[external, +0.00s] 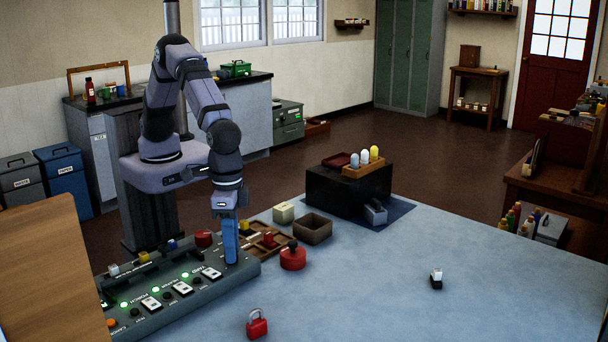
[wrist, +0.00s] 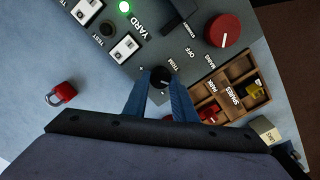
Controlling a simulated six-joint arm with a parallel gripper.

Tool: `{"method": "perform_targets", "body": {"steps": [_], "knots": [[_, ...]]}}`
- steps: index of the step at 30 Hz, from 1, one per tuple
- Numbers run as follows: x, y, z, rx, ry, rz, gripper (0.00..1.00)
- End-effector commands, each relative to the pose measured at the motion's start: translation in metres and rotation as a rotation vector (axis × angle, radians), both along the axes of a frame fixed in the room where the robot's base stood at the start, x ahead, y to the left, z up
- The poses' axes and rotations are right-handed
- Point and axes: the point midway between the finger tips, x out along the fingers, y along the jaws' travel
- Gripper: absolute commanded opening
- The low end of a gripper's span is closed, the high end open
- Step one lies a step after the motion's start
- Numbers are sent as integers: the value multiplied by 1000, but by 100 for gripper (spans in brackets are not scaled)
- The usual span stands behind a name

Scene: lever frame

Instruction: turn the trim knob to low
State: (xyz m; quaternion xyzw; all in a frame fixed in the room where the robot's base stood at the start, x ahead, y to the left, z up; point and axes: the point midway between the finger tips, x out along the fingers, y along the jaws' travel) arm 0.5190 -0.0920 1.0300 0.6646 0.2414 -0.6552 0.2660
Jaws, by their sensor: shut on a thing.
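The trim knob (wrist: 160,78) is a small round black knob at the near edge of the dark green control panel (external: 160,305), beside the printed word TRIM. My gripper (wrist: 160,92) points down with its two blue fingers on either side of the knob, shut on it. In the external view my gripper (external: 231,250) is at the panel's right end, and its fingers hide the knob. A small light mark shows on the knob, but I cannot tell which setting it points to.
On the panel are a red mains knob (wrist: 222,30), white rocker switches (wrist: 124,47) and green lamps. A wooden spares tray (wrist: 225,88) lies close to the panel's end. A red padlock (external: 257,324) lies on the table. The table's right side is mostly clear.

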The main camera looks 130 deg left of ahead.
Motion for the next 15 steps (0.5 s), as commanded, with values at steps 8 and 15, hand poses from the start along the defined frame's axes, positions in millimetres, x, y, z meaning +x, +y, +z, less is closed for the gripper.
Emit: {"method": "perform_targets", "body": {"steps": [8, 15], "knots": [[1, -1, 1, -2, -2, 3, 27], [0, 0, 1, -2, -1, 2, 43]]}}
